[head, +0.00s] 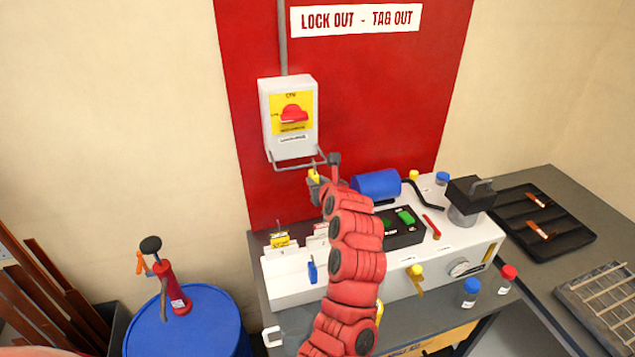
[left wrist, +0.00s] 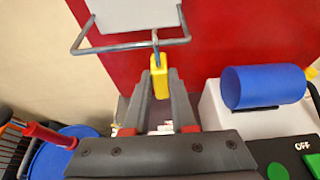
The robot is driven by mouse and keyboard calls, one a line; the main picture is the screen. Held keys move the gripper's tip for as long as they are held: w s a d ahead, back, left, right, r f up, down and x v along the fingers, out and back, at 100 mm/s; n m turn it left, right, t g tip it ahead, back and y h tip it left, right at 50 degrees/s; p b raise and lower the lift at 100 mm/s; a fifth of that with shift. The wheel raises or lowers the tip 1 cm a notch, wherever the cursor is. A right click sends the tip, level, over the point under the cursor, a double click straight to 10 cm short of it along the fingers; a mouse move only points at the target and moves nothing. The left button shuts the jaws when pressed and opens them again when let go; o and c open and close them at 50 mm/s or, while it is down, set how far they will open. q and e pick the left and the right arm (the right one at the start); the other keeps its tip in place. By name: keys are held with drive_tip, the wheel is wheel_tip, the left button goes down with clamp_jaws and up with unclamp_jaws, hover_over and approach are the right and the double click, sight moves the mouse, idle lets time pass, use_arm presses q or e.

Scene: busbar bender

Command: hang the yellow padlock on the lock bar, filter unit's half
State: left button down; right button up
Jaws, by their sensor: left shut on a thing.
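The yellow padlock (left wrist: 159,82) is between the fingertips of my left gripper (left wrist: 160,95), which is shut on its body. In the head view the padlock (head: 314,176) shows small beside my left gripper (head: 322,172). The padlock is upright, with its grey shackle on top. The lock bar (head: 290,166) is a grey wire loop under the white switch box (head: 290,115). In the left wrist view the shackle meets the right half of the lock bar (left wrist: 115,49). I cannot tell whether it is around the bar or only in front. My right gripper is not in view.
Below is a white bench unit (head: 290,292) with a blue cylinder (head: 377,184), green buttons and a blue padlock (head: 312,271). A black tray (head: 543,226) lies at right. A blue drum (head: 190,325) stands at left. The red board (head: 390,100) is behind.

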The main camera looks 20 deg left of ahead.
use_arm(q)
drive_tip(key=c, duration=0.7)
unclamp_jaws()
drive_tip(key=shift+o, duration=0.2)
drive_tip(key=shift+s, duration=0.1)
